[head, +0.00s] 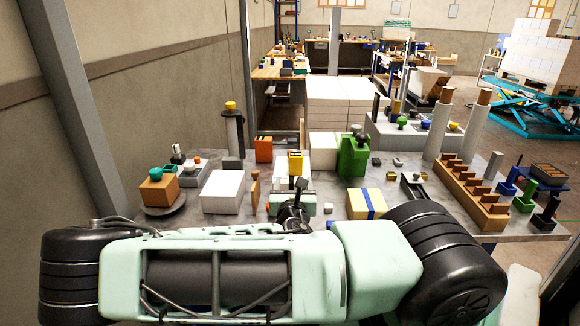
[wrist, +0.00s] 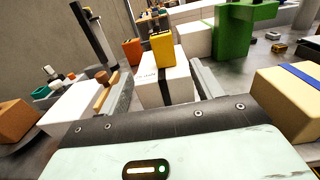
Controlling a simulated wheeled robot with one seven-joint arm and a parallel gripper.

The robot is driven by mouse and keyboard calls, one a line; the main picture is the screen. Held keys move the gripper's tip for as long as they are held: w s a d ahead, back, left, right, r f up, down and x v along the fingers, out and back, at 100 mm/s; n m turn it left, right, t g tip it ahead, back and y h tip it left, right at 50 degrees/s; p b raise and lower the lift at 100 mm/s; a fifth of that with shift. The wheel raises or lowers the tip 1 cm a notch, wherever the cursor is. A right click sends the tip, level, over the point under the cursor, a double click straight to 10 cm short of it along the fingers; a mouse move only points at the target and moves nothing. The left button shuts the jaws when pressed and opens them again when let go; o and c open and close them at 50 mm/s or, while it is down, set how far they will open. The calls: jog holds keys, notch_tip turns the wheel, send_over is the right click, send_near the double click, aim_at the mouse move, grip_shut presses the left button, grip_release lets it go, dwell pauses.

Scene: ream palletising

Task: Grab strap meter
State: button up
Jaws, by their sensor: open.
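The strap meter appears to be the yellow block with dark marks (head: 295,162), standing upright on a white ream pack (head: 281,183). In the wrist view the yellow meter (wrist: 162,49) stands on top of the white pack (wrist: 153,88), which has a dark strap down its front face. My gripper (wrist: 160,84) is open, with one finger to the left and one to the right of the pack in the picture. The fingers hold nothing and the meter is beyond them. In the head view my arm covers much of the foreground and partly hides the gripper.
A white box (head: 222,191) and a wooden-handled stamp (head: 255,190) stand to the left. An orange block (head: 263,149) is behind left. A green fixture (head: 353,155) and a tan box with a blue band (head: 366,204) stand to the right. The grey table is crowded.

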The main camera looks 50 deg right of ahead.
aim_at(296, 161)
jog(key=p+x, duration=0.3)
jog(key=x, duration=0.8)
jog(key=shift+s+d, duration=0.1)
jog(key=p+x, duration=0.1)
jog(key=x, duration=0.1)
jog(key=p+x, duration=0.1)
jog(key=x, duration=0.1)
jog(key=shift+d+r, duration=0.2)
jog(key=shift+r, duration=0.05)
jog(key=shift+w+d+f, duration=0.15)
jog(key=shift+w+d, duration=0.15)
jog(key=shift+d, duration=0.05)
jog(key=c, duration=1.2)
